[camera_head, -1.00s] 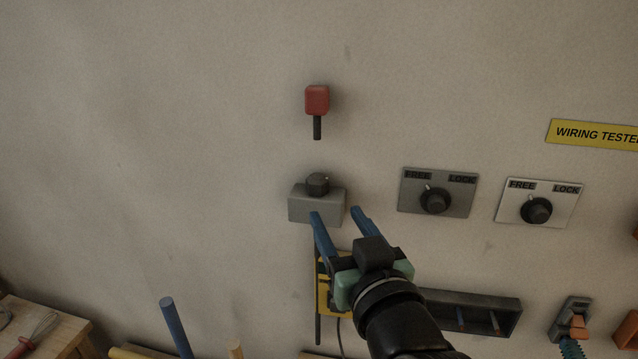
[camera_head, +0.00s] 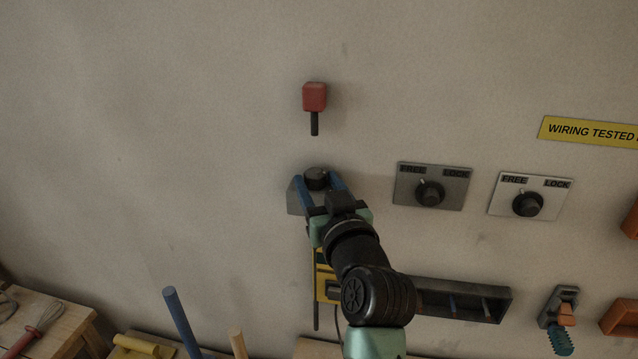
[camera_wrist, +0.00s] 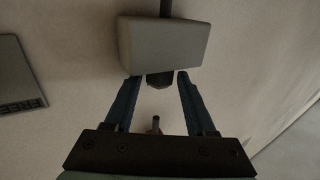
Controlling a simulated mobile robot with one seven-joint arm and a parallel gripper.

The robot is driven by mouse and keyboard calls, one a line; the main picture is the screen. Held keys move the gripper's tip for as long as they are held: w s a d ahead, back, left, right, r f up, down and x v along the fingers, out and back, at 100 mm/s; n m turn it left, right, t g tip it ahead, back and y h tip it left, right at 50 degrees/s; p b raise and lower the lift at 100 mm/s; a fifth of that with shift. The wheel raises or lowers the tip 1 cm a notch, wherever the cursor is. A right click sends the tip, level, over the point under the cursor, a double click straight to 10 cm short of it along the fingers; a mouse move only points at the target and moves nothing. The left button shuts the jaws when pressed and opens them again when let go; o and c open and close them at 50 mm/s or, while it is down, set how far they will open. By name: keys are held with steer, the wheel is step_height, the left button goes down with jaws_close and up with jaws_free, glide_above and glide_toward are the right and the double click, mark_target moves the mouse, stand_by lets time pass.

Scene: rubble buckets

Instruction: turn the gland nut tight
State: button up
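The gland nut (camera_head: 316,178) is a short dark round cap on top of a grey block (camera_head: 297,200) fixed to the wall. My gripper (camera_head: 317,183) reaches up from below, with one blue finger on each side of the nut. In the wrist view, the nut (camera_wrist: 160,80) shows as a dark knob at the edge of the grey block (camera_wrist: 165,42), between the fingertips. Gaps show between the nut and both fingers, so my gripper (camera_wrist: 157,78) is open. The lower part of the block is hidden by my gripper in the head view.
A red block (camera_head: 314,97) with a dark stub hangs above the nut. Two FREE/LOCK dial plates, one grey (camera_head: 408,184) and one white (camera_head: 500,196), sit to the right. A dark tray (camera_head: 420,294) and a yellow part (camera_head: 324,285) are below. The wall at left is clear.

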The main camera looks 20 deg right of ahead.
jaws_close()
